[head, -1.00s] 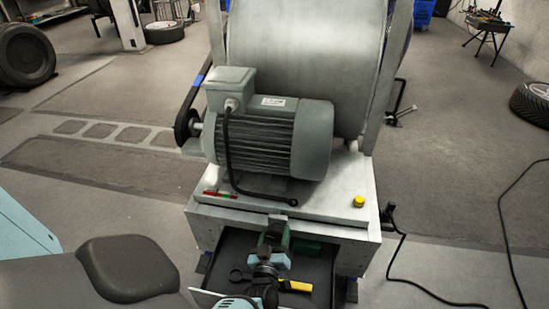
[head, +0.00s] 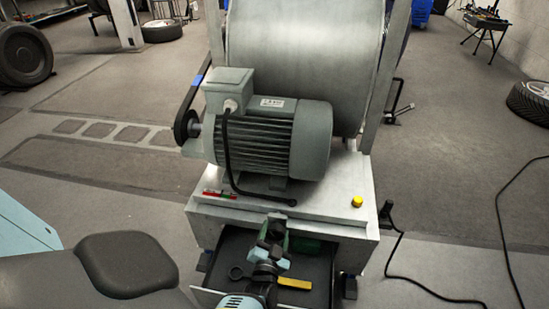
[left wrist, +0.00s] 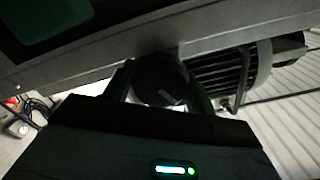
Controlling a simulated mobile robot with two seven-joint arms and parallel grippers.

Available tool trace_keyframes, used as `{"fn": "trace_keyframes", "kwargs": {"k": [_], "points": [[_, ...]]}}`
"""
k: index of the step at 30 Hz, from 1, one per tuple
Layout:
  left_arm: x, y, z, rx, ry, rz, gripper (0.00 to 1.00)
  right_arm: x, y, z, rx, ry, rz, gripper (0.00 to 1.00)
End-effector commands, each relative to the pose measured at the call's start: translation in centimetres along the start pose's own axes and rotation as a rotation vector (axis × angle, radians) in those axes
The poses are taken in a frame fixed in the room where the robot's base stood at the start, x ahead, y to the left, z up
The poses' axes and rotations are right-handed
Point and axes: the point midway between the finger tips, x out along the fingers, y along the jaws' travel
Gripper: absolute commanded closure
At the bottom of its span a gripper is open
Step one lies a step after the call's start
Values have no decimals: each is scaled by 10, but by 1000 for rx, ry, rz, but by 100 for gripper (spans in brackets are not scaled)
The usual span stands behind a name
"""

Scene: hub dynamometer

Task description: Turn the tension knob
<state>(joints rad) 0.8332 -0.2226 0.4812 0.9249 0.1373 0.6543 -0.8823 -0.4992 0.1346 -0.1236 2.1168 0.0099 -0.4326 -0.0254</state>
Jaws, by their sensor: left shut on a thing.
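The tension knob (left wrist: 158,78) is a dark round disc with a small pale mark near its lower edge, seen between the two fingers in the left wrist view. My left gripper (left wrist: 160,88) is shut on it, with one finger on each side. In the head view my left gripper (head: 273,228) reaches up from the bottom to the front edge of the machine's base (head: 215,226). There the gripper hides the knob. My right gripper is in neither view.
Just below the gripper, an open drawer (head: 318,268) holds a yellow-handled tool (head: 294,283), a black ring-ended item (head: 236,272) and something green. A grey motor (head: 265,140) and a yellow button (head: 357,201) sit on the base. A black cable (head: 400,265) runs over the floor at right.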

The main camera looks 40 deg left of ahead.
Motion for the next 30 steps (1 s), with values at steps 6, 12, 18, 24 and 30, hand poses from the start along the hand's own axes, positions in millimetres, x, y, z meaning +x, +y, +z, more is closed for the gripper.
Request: {"fn": "trace_keyframes", "kwargs": {"k": [6,12,18,24,30], "points": [[0,0,-1,182,1,-1,68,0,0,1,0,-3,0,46],[1,0,-1,312,2,-1,68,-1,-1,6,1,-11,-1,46],[1,0,-1,392,2,-2,68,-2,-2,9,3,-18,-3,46],[1,0,-1,428,2,-2,68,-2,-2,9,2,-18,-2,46],[1,0,-1,434,2,-2,68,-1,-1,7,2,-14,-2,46]]}}
